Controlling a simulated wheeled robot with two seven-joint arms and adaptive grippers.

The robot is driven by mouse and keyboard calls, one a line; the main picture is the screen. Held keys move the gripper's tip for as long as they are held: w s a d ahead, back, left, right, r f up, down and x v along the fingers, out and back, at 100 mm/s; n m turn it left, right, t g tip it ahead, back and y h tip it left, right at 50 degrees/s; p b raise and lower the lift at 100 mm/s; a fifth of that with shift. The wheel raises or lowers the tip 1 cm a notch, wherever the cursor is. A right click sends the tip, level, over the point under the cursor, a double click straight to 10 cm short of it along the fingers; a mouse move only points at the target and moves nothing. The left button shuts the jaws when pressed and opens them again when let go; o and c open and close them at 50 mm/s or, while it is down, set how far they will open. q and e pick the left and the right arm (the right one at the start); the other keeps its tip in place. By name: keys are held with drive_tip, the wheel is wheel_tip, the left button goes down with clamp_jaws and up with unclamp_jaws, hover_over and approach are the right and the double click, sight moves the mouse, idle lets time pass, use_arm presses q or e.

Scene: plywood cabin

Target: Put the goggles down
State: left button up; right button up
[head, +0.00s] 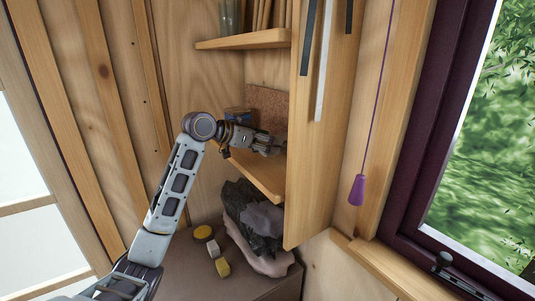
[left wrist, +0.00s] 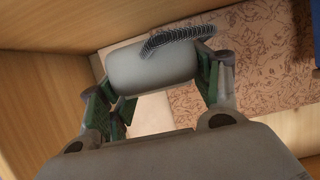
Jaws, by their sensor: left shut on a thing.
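My left gripper (head: 270,146) reaches in over the middle corner shelf (head: 258,174), partly hidden behind the upright side board. In the left wrist view its green-sided fingers (left wrist: 160,78) are shut on the goggles (left wrist: 150,70), a pale grey rounded body with a dark ribbed strap on top. The goggles lie across between the fingertips, near a patterned brown surface. I cannot tell whether they touch the shelf. In the head view the goggles are hard to make out beside the gripper. My right gripper is not in view.
The upright side board (head: 313,170) closes the shelf's right side. An upper shelf (head: 243,40) hangs above. A purple cord pull (head: 357,190) hangs right.

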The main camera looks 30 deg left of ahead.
sight(268, 154)
use_arm(q)
drive_tip(key=shift+f, duration=0.15)
drive_tip(key=shift+f, duration=1.95)
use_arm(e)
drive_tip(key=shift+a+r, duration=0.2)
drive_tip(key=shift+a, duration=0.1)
use_arm(q)
drive_tip(key=shift+f, duration=0.1)
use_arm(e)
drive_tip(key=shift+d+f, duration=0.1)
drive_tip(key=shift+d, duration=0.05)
use_arm(q)
drive_tip(key=o, duration=1)
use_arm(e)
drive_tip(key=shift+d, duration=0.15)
